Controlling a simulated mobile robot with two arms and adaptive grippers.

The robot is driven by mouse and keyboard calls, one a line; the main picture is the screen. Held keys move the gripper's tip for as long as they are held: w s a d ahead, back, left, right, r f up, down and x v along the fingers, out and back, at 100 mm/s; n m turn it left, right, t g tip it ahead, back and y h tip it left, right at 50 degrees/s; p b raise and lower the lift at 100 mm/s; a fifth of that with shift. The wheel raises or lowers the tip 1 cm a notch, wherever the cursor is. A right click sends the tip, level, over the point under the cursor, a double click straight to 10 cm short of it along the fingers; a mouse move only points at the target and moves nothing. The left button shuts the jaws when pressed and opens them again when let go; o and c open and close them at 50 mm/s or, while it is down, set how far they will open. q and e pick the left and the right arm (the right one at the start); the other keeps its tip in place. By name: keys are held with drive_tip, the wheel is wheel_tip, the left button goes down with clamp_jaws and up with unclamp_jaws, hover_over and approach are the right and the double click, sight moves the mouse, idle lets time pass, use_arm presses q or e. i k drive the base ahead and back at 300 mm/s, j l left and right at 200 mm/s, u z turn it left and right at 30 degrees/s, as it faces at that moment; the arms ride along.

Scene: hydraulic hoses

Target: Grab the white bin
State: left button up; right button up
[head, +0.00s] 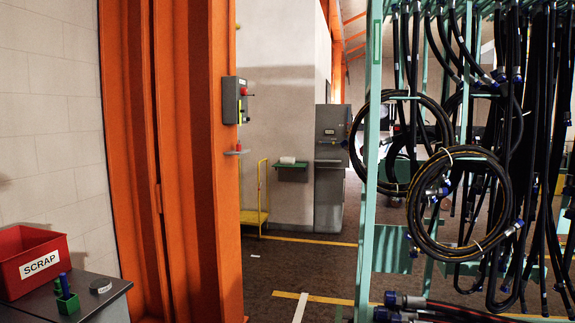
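I see no white bin in the head view. The only bin that shows clearly is a red one (32,262) with a white label reading "SCRAP". It stands on a dark grey bench top at the lower left. Neither of my grippers is in view.
A teal rack (371,160) hung with black hoses (462,205) fills the right side. Orange steel columns (190,150) stand left of centre. Open floor (290,270) lies between columns and rack.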

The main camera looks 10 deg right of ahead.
sight(283, 161)
drive_tip(key=i+z, duration=0.2)
drive_tip(key=i, duration=0.4)
drive_tip(key=i+z, duration=0.15)
drive_tip(key=i, duration=1.8)
drive_tip(key=i+z, duration=0.15)
drive_tip(key=i, duration=0.5)
drive_tip(key=i+z, duration=0.1)
drive_tip(key=i, duration=0.55)
drive_tip(key=i+j+z, duration=0.15)
drive_tip(key=i, duration=0.5)
drive_tip(key=i+z, duration=0.15)
drive_tip(key=i, duration=1.75)
drive_tip(key=i+l+u, duration=0.3)
drive_tip(key=i, duration=0.35)
drive_tip(key=i+l+u, duration=0.3)
drive_tip(key=i, duration=0.3)
drive_tip(key=i+l+u, duration=0.25)
drive_tip(key=i+l, duration=0.25)
drive_tip(key=i, duration=0.05)
